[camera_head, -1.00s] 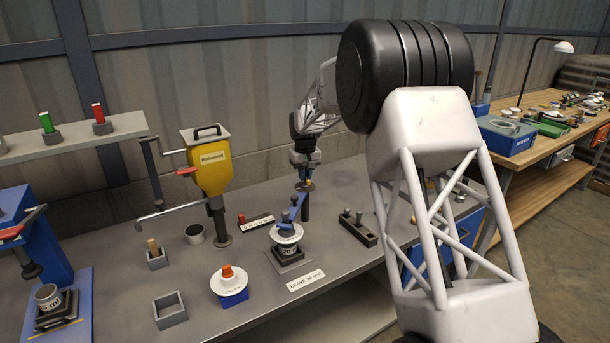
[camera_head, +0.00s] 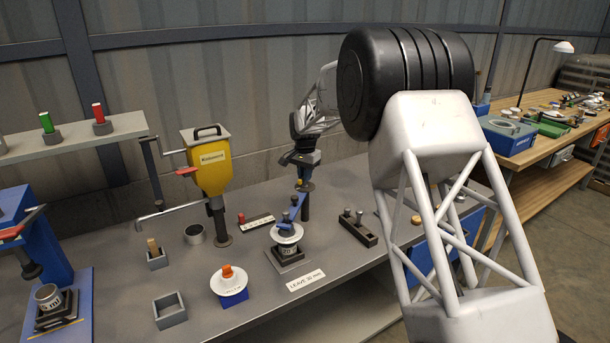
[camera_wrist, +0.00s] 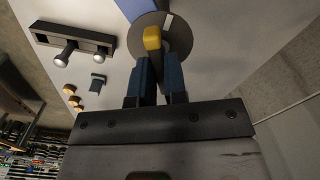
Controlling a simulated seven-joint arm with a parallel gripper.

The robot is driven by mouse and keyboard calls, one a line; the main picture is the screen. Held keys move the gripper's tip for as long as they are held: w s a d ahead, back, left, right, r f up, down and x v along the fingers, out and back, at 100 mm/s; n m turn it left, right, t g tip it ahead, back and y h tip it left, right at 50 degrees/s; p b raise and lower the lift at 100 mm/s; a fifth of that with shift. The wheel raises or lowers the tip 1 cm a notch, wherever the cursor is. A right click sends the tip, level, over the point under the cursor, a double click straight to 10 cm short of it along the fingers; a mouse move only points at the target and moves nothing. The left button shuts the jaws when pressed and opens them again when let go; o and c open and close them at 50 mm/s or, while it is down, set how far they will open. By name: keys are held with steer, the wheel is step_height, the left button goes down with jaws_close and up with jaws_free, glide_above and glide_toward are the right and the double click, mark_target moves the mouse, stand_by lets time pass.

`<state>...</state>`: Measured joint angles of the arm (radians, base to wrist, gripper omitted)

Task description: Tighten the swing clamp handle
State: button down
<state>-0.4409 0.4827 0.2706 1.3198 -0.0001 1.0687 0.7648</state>
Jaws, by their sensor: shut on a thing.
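The swing clamp has a blue arm (camera_head: 294,207) on a dark post (camera_head: 306,208). The arm reaches over a white disc (camera_head: 287,234) of an insulator stack, which sits on a dark square base (camera_head: 288,252). The yellow clamp handle (camera_wrist: 152,38) sits over a grey round disc (camera_wrist: 165,38) at the post top. My gripper (camera_wrist: 156,62) has its blue fingers closed on the handle, whose yellow end shows past the fingertips. In the head view my gripper (camera_head: 302,178) is above the post, pointing down; its fingers are small there and the grip is partly hidden.
A yellow dispenser (camera_head: 211,168) stands left of the clamp. A dark block with two pegs (camera_head: 357,228) is to its right. A white-topped blue block (camera_head: 230,282), an empty grey box (camera_head: 170,310) and a label plate (camera_head: 306,280) are in front. My arm covers the bench's right part.

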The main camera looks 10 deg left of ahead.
steer(key=m, duration=0.5)
stand_by(0.5)
steer(key=c, duration=1.2)
jaws_free()
steer(key=shift+o, duration=0.2)
steer(key=shift+r, duration=0.1)
steer(key=shift+r, duration=3.85)
